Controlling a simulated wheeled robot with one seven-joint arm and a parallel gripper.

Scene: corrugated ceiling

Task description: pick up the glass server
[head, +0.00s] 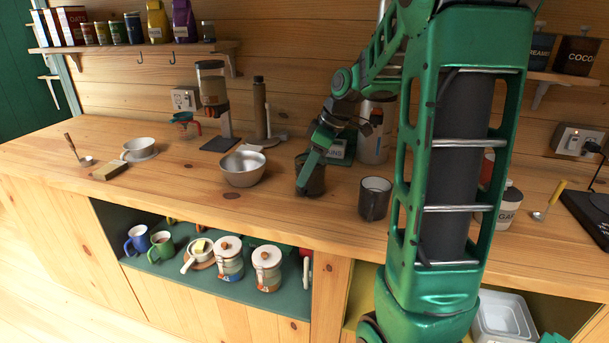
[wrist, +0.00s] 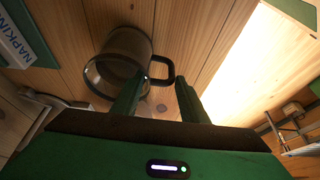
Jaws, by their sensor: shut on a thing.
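The glass server (head: 316,182), a dark see-through vessel, is at the counter's middle in the head view, partly hidden by my gripper (head: 304,180). In the wrist view the glass server (wrist: 118,52) shows at upper left, with its dark handle (wrist: 168,62) reaching right toward the fingers. My gripper (wrist: 158,88) has its two green fingers on either side of the handle's lower part, shut on it. I cannot tell whether the server's base touches the counter.
A dark mug (head: 375,198) stands close to the right of the server, and a metal bowl (head: 243,168) to the left. The counter's front edge is near.

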